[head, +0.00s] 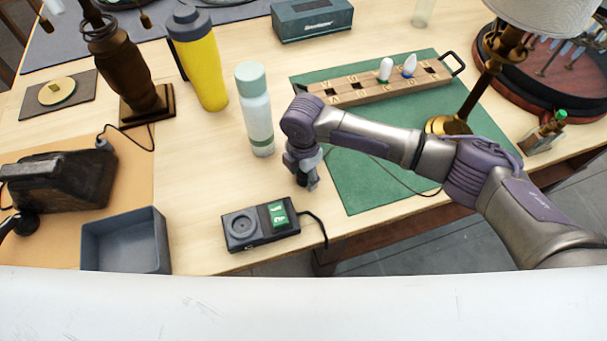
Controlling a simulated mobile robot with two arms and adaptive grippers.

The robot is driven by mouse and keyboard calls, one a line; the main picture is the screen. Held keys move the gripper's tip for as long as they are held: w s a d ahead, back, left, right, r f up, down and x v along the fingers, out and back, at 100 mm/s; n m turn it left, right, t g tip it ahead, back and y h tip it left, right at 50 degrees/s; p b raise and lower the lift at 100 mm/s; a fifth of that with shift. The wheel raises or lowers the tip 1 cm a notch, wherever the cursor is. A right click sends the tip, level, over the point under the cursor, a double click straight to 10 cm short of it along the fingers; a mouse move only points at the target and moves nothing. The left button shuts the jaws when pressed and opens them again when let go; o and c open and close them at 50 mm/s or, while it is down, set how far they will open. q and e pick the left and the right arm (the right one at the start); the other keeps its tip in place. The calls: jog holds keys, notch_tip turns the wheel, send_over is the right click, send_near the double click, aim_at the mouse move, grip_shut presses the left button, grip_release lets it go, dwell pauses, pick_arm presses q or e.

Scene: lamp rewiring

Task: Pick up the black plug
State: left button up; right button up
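My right gripper (302,172) points down at the middle of the table, just right of the pale bottle. A small dark piece (302,181) shows at its fingertips and may be the black plug; the fingers hide most of it. I cannot tell whether they are closed on it. A thin dark cord (400,184) runs over the green mat (375,185) from the lamp side towards the gripper. A black box (261,224) with a round socket and a green switch lies in front of the gripper. My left gripper is not in view.
A pale bottle (255,115) and a yellow tumbler (203,65) stand left of the gripper. A wooden bulb rack (345,92) and the brass lamp base (449,125) are on the mat. A grey bin (125,240) sits at the front left.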

jog(key=c, duration=0.8)
jog(key=shift+c, duration=0.2)
jog(key=shift+r, duration=0.15)
